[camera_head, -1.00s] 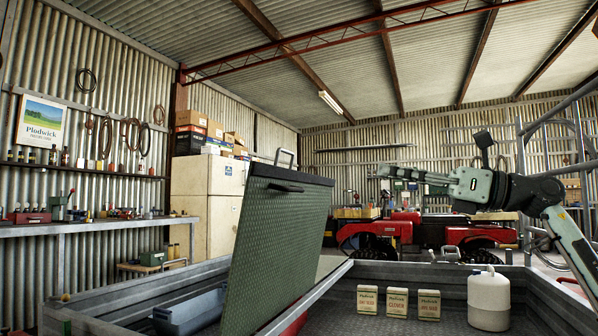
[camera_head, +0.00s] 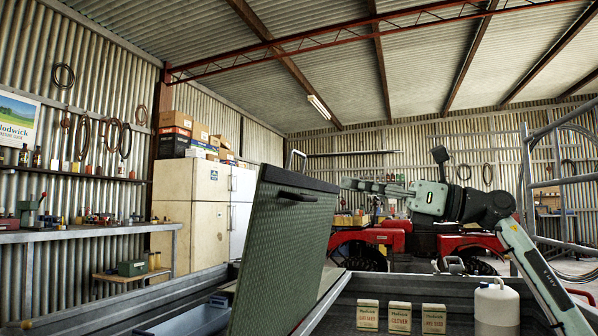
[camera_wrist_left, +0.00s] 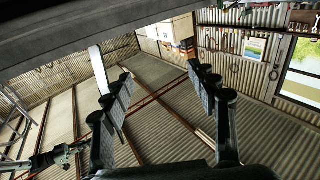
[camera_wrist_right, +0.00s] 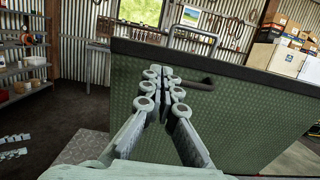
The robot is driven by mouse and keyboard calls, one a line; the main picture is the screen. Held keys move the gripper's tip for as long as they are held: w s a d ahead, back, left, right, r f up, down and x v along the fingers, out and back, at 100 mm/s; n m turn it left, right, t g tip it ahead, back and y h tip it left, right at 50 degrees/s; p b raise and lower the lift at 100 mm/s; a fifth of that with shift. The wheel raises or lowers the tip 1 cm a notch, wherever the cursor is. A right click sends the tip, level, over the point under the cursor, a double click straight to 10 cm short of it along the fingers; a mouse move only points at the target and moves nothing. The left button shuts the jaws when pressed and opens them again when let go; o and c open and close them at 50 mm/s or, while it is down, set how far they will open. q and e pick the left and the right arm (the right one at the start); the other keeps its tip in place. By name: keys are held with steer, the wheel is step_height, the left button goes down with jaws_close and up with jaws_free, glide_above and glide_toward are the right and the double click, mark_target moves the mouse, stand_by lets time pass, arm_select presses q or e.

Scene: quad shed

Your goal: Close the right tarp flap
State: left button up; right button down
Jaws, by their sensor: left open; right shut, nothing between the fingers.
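The right tarp flap (camera_head: 280,250) is a green textured panel with a dark top edge and a dark handle. It stands raised and tilted over the open bed in the head view. In the right wrist view the flap (camera_wrist_right: 240,115) fills the area behind the fingers. My right gripper (camera_head: 346,183) is shut and empty, just right of the flap's top edge in the head view. Its fingers (camera_wrist_right: 162,90) overlap the flap in the right wrist view; I cannot tell whether they touch. My left gripper (camera_wrist_left: 165,82) is open and empty, seen only in its wrist view.
Seed boxes (camera_head: 400,317) and a white jug (camera_head: 496,308) stand in the bed compartment right of the flap. A blue bin (camera_head: 195,320) lies left of it. Red vehicle parts (camera_head: 370,238) and a metal frame (camera_head: 560,180) stand behind. A dark beam (camera_wrist_left: 90,30) crosses the left wrist view.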

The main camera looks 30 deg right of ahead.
mark_target(285, 172)
steer(key=p+x, duration=0.3)
steer(key=x, duration=0.7)
steer(key=shift+a, duration=0.1)
arm_select(q)
steer(key=s+a+f+g+y, duration=0.2)
steer(key=a+f+g, duration=0.2)
steer(key=f, duration=0.3)
steer(key=s+a+f+n+g+y, duration=0.1)
steer(key=s+a+f+g+y, duration=0.1)
steer(key=a+f, duration=0.4)
steer(key=shift+s+f+g+y, duration=0.2)
steer(key=shift+f+g+y, duration=0.5)
steer(key=shift+g, duration=0.3)
arm_select(e)
steer(key=shift+w+a, duration=0.25)
steer(key=shift+w, duration=0.15)
arm_select(q)
steer(key=shift+s+a, duration=0.1)
arm_select(e)
steer(key=shift+r, duration=0.1)
